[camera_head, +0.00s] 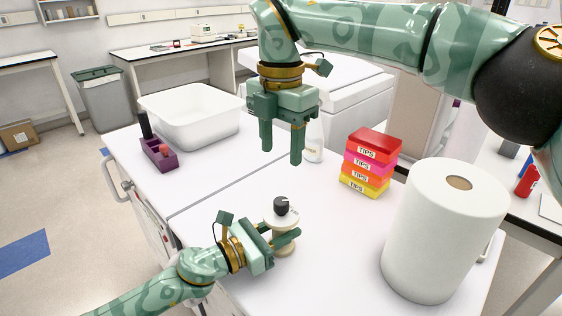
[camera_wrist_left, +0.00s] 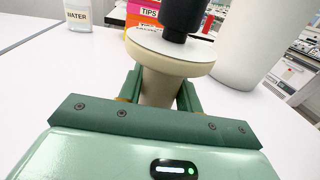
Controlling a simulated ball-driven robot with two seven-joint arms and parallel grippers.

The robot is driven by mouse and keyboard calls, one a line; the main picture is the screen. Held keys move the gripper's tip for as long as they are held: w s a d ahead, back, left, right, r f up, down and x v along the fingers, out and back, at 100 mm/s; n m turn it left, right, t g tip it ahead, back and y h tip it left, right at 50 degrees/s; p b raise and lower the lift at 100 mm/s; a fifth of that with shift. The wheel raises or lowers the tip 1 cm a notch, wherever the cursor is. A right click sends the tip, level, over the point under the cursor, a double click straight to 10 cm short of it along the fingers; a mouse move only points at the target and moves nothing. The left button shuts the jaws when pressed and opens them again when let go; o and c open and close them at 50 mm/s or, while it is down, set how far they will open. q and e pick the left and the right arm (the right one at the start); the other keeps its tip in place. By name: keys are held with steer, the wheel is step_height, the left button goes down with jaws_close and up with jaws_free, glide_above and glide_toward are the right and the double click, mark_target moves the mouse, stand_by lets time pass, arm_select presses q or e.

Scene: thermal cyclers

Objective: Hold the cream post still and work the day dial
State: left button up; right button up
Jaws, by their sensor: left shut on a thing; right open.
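The cream post (camera_head: 285,247) stands upright on the white bench and carries a round cream plate on top. The day dial (camera_head: 281,205), a black knob, sits on that plate. My left gripper (camera_head: 288,239) is shut on the post, just below the plate. In the left wrist view the post (camera_wrist_left: 157,88) shows between the two green fingers, with the dial (camera_wrist_left: 182,18) above, cut off by the top edge. My right gripper (camera_head: 281,152) is open and empty, pointing down above the bench, higher than the dial and behind it. The dial's markings are too small to read.
A stack of coloured tip boxes (camera_head: 369,163) and a large paper roll (camera_head: 443,232) stand to the right. A water bottle (camera_head: 314,142) is behind the right gripper. A white tub (camera_head: 193,128) and a purple rack (camera_head: 159,156) are at the left.

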stand_by(0.3)
arm_select(q)
steer(key=o, duration=1.1)
steer(key=shift+o, duration=0.2)
steer(key=shift+a, duration=0.1)
